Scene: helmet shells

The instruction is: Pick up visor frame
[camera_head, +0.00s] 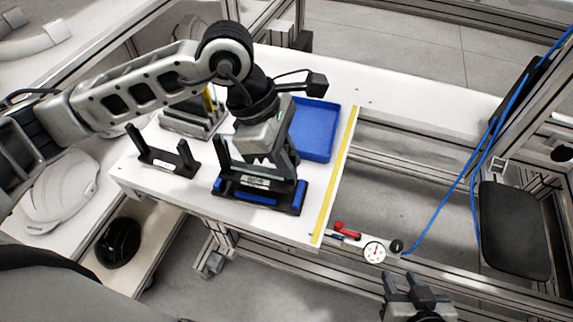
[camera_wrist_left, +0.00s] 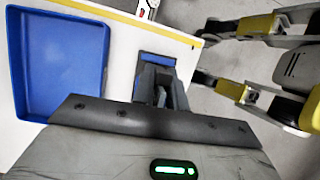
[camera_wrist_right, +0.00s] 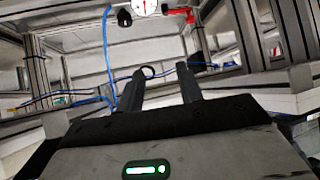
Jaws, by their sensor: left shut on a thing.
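A black frame with blue pads and a white label (camera_head: 256,181) sits near the front edge of the white table. It looks like the visor frame, but my arm covers its far part. My left gripper (camera_head: 268,162) reaches down over it and is shut on a dark part of it. In the left wrist view the fingers (camera_wrist_left: 160,88) are close together, with blue pads (camera_wrist_left: 157,59) showing around them. My right gripper (camera_head: 412,283) is open and empty, away from the table. In the right wrist view its fingers (camera_wrist_right: 160,88) stand apart.
A blue tray (camera_head: 316,132) lies behind the frame on the right. A black bracket with two uprights (camera_head: 168,162) stands to the left. A yellow strip (camera_head: 336,180) marks the table's right side. A dial gauge (camera_head: 374,251) and a red tool (camera_head: 345,231) lie beyond the table.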

